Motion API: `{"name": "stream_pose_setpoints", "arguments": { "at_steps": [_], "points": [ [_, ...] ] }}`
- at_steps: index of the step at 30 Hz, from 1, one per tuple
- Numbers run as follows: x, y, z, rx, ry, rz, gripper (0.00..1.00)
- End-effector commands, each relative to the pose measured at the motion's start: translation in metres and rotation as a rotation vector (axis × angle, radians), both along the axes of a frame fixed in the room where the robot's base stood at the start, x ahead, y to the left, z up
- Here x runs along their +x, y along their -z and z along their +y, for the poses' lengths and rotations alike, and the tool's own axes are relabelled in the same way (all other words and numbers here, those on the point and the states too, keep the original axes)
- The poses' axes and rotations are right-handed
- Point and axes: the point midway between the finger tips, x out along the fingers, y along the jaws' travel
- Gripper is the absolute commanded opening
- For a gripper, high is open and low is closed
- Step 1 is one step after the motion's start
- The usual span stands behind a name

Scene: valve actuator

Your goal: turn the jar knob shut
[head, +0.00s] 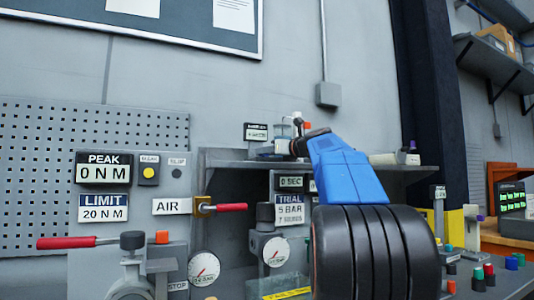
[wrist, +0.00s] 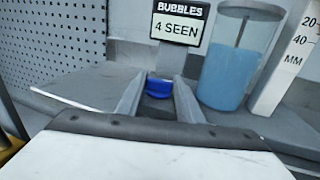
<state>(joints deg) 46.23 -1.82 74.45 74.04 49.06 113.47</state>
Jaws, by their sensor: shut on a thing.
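The jar knob (wrist: 158,88) is a small blue knob in the middle of the wrist view. My gripper (wrist: 159,83) has its two grey fingers on either side of the knob and is shut on it. The fingers hide part of the knob's sides. The clear jar (wrist: 238,58) with blue liquid stands right of and behind the knob. In the head view my blue arm reaches to the shelf, and the knob cannot be made out there. The small jar (head: 282,132) shows behind my wrist.
A BUBBLES sign (wrist: 180,22) stands behind the knob, and a white MM scale (wrist: 288,65) stands right of the jar. In the head view, red-handled levers (head: 66,242) and gauges (head: 204,268) sit left of my arm. A grey shelf (head: 228,164) runs under the jar.

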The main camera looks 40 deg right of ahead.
Motion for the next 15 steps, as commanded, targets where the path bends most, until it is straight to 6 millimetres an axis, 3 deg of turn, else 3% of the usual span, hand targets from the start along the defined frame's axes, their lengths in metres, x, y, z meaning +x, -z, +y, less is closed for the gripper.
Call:
{"name": "stream_pose_setpoints", "arguments": {
  "at_steps": [15],
  "points": [
    [0.0017,0.0004,-0.0081,0.001,-0.306,-0.002,0.1]
  ]
}}
